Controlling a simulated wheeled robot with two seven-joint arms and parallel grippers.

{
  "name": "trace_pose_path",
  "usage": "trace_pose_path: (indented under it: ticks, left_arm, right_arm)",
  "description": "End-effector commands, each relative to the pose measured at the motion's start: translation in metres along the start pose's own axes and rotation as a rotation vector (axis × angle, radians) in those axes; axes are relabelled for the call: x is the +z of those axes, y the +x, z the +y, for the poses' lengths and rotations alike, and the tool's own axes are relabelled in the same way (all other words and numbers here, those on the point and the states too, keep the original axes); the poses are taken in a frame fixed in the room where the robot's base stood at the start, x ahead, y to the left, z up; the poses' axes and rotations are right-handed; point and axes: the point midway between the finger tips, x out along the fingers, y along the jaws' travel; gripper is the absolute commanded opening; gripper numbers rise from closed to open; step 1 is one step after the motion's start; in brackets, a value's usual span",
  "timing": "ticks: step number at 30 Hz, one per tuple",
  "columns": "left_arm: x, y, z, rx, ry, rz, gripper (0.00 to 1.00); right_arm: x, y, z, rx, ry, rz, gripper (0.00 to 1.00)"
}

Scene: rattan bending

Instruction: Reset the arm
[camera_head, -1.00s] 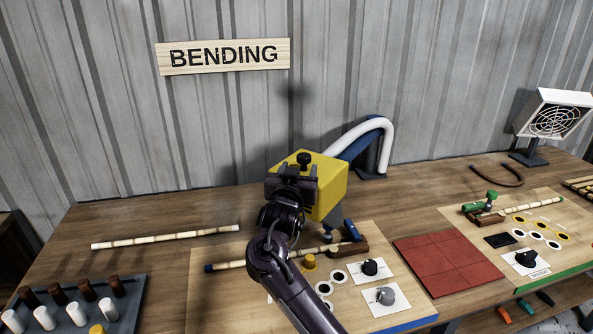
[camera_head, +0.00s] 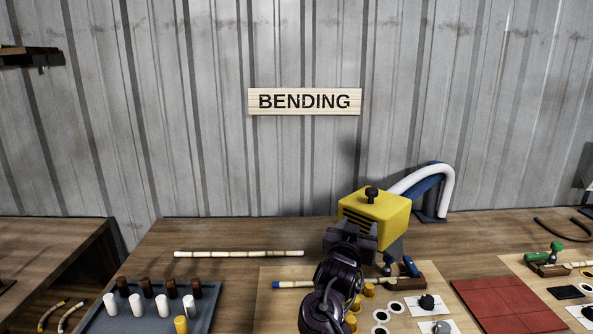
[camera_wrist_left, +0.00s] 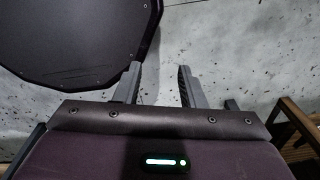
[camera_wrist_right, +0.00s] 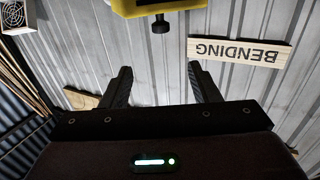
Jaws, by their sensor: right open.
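My right gripper (camera_head: 350,238) is up in front of the yellow heat-tool box (camera_head: 372,212) in the head view, seen from behind. In the right wrist view its two fingers (camera_wrist_right: 160,85) are apart with nothing between them. The yellow box also shows at the top of that view (camera_wrist_right: 165,5), beyond the fingertips. My left gripper (camera_wrist_left: 158,82) shows only in its wrist view. Its fingers are apart and empty over a grey speckled floor.
A pale rattan pole (camera_head: 238,253) lies at the back left of the bench. A grey tray (camera_head: 210,318) holds white, brown and yellow pegs. A second pole (camera_head: 300,284) lies on the wooden board, partly behind my right arm. A red tiled pad (camera_head: 505,304) is at right.

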Motion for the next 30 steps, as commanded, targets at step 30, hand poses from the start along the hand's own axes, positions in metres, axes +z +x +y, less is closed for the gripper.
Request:
trace_pose_path:
  ticks: [30]
  left_arm:
    - [-0.018, 0.0, 0.005, 0.006, -0.005, 0.026, 0.36]
  right_arm:
    - [0.219, -0.193, 0.102, -0.38, -0.082, -0.801, 0.56]
